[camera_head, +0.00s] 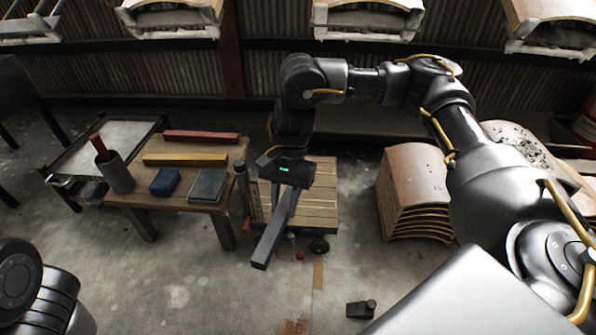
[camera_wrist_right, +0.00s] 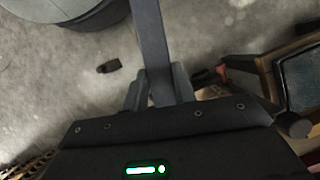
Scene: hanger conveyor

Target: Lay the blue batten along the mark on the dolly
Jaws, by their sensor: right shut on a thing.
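The blue batten (camera_head: 268,244), a long dark blue-grey bar, is held in my right gripper (camera_head: 289,192). It slants down towards the front left, its free end past the dolly's near left corner. In the right wrist view the batten (camera_wrist_right: 151,38) runs up between the two fingers of the gripper (camera_wrist_right: 158,88), which are shut on it. The dolly (camera_head: 321,213) is a low planked wooden platform with pale lines on top, below and behind the gripper. The gripper and batten hide part of its left side. My left gripper is out of view.
A wooden table (camera_head: 143,201) left of the dolly carries a red bar (camera_head: 202,136), a yellow bar (camera_head: 185,160), two blocks and a grey cup (camera_head: 117,174). Curved wooden panels (camera_head: 413,185) are stacked at right. A small black object (camera_head: 360,309) lies on the floor.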

